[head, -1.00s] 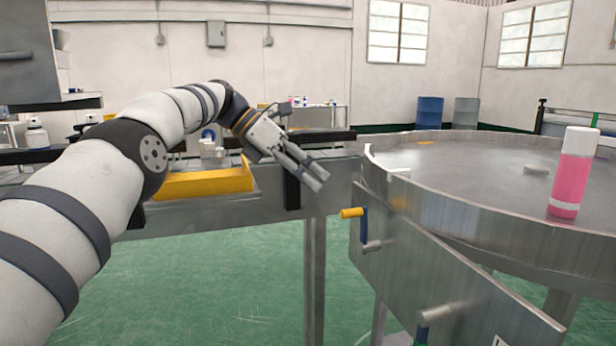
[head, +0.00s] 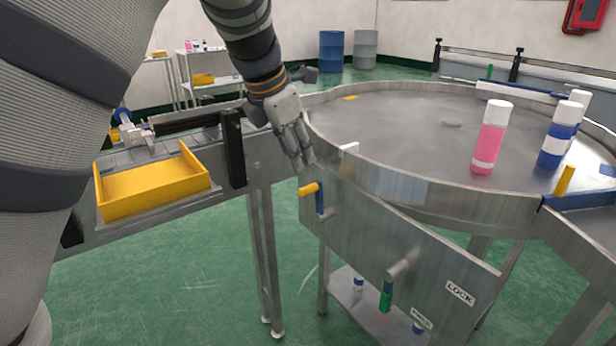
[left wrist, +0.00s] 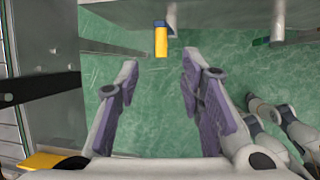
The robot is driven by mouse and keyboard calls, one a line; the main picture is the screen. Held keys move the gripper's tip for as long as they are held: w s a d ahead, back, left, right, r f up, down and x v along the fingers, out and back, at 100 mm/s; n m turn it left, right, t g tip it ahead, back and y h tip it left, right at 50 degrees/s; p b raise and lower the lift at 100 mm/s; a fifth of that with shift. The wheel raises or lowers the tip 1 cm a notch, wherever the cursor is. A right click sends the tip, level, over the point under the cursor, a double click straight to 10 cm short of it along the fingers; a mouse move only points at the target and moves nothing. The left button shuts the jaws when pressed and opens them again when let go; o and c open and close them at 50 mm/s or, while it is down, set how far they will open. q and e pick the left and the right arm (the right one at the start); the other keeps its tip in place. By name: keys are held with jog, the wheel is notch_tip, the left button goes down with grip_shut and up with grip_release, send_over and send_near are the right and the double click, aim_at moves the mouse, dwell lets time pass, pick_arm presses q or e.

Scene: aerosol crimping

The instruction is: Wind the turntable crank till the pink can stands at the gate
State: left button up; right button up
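The pink can (head: 490,138) with a white cap stands upright on the round grey turntable (head: 400,120), on its right half. The crank's yellow handle (head: 309,189) sits on a blue arm at the steel panel under the rim; the handle also shows in the left wrist view (left wrist: 161,40). My left gripper (head: 304,160) is just above the handle, fingers pointing down. In the left wrist view its fingers (left wrist: 159,66) are spread with nothing between them, and the handle is beyond the tips.
Blue-and-white cans (head: 558,136) stand right of the pink can, near a yellow post (head: 564,181) at the rim. A green handle (head: 386,297) is lower on the panel, near a LOCK label (head: 460,293). A yellow tray (head: 150,190) lies left; a black post (head: 232,148) stands beside my gripper.

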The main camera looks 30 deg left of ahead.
aim_at(308, 187)
pick_arm(q)
jog(key=x, duration=0.8)
jog(key=shift+d+f, duration=0.1)
jog(key=shift+f, duration=0.3)
jog(key=shift+w+f, duration=0.35)
jog(key=shift+f, duration=0.15)
jog(key=shift+c, duration=0.5)
grip_shut()
